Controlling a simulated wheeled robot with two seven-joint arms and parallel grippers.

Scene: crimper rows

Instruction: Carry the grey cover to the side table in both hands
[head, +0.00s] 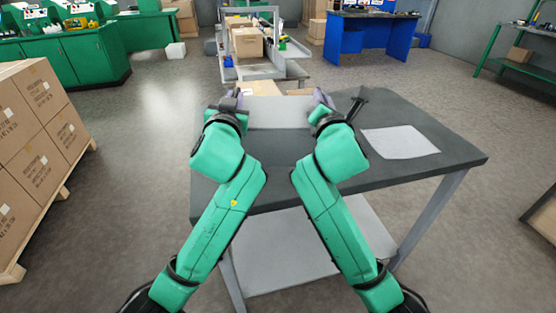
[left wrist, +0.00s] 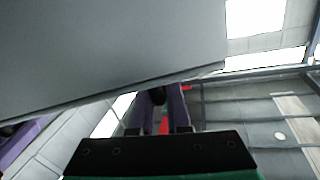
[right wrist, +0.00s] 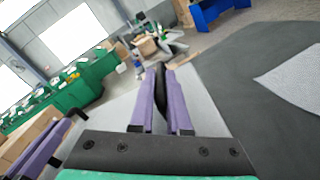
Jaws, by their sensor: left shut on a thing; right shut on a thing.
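The grey cover (head: 278,114) is a flat light-grey panel between my two grippers, over the far left part of the dark-topped table (head: 440,165). My left gripper (head: 238,95) is shut at its left side, and my right gripper (head: 320,97) is shut at its right side. In the left wrist view the cover (left wrist: 100,50) is a large grey surface beside the purple fingers (left wrist: 167,105). In the right wrist view a dark piece sits between the purple fingers (right wrist: 163,95), with the light-grey cover (right wrist: 203,105) around them. Whether the cover touches the tabletop I cannot tell.
A pale sheet (head: 400,142) lies on the table's right part, with a black T-shaped thing (head: 356,102) near its back edge. Stacked cartons (head: 35,140) stand on a pallet at left. A cart with boxes (head: 248,45) stands beyond the table. Open floor lies to both sides.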

